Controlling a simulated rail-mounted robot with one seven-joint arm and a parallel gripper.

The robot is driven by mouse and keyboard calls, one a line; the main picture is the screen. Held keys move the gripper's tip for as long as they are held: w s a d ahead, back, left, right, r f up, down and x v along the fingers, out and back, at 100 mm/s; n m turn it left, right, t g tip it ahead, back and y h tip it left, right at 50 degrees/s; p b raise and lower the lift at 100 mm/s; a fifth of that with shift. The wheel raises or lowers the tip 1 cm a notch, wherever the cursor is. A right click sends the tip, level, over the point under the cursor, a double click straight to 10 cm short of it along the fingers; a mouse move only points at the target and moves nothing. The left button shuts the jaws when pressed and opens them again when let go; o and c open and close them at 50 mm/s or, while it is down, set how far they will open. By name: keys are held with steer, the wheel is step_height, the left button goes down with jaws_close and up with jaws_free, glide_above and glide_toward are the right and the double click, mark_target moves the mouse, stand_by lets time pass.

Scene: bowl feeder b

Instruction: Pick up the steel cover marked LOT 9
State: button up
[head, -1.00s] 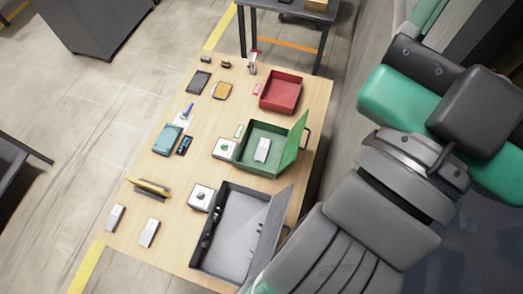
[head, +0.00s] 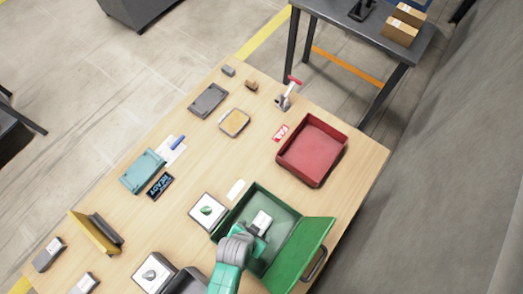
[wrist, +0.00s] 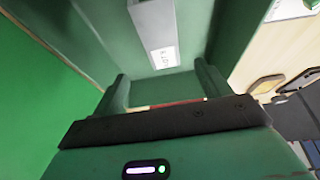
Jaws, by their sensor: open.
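A steel cover (head: 261,222) lies inside the open green box (head: 225,222), near its middle. In the wrist view the cover (wrist: 150,18) has a white label that appears to read LOT 9. My gripper (head: 260,240) is inside or just over the green box, close to the cover's near end. In the wrist view my gripper (wrist: 162,84) is open, its two fingers apart, with the cover ahead of the gap between them. Nothing is between the fingers. Two similar steel covers, one at the left (head: 48,254) and one lower (head: 84,284), lie on the table; their labels are unreadable.
The green box's lid (head: 300,255) stands open on the right. A red tray (head: 312,150) sits beyond it. A dark case (head: 188,282) is partly hidden at the bottom. White square pieces (head: 207,211) (head: 153,272) stand left of the boxes. Bare wood lies between the objects.

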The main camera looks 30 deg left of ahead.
steer(key=shift+s+f, duration=0.5)
steer(key=shift+w+f+b, duration=0.1)
steer(key=shift+f+b, duration=0.25)
steer(key=shift+f, duration=0.6)
steer(key=shift+w+f, duration=0.2)
steer(key=shift+f, duration=0.05)
steer(key=b+x, duration=0.1)
steer(key=x, duration=0.1)
steer(key=b+x, duration=0.1)
steer(key=x, duration=0.2)
steer(key=shift+a, duration=0.25)
steer(key=c, duration=1.3)
